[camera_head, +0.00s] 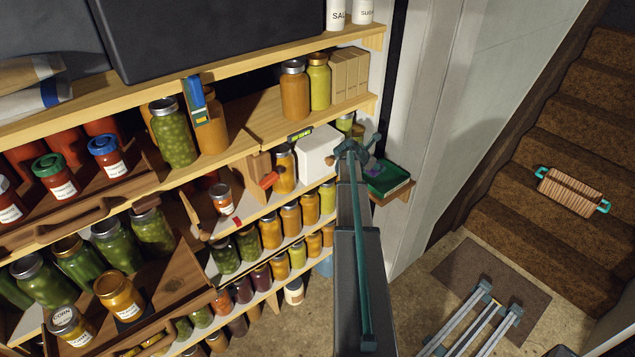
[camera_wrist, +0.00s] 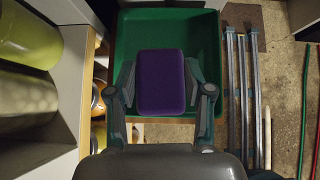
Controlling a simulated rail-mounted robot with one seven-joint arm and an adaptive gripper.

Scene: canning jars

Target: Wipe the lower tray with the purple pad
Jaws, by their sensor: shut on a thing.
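The purple pad (camera_wrist: 160,82) is between the two fingers of my gripper (camera_wrist: 160,88), which is shut on it, in the wrist view. The pad lies over the green tray (camera_wrist: 207,30), whose far part and side rims show around it. I cannot tell whether the pad touches the tray floor. In the head view the green tray (camera_head: 393,186) sits on a small wooden ledge right of the shelves. I see only one tray clearly.
Shelves of jars stand close on the left, with a white box (camera_head: 318,150) near my gripper. A pale wall post (camera_head: 420,130) rises behind the tray. A folded metal ladder-like frame (camera_head: 475,320) lies on the floor, and a basket (camera_head: 572,192) sits on the stairs.

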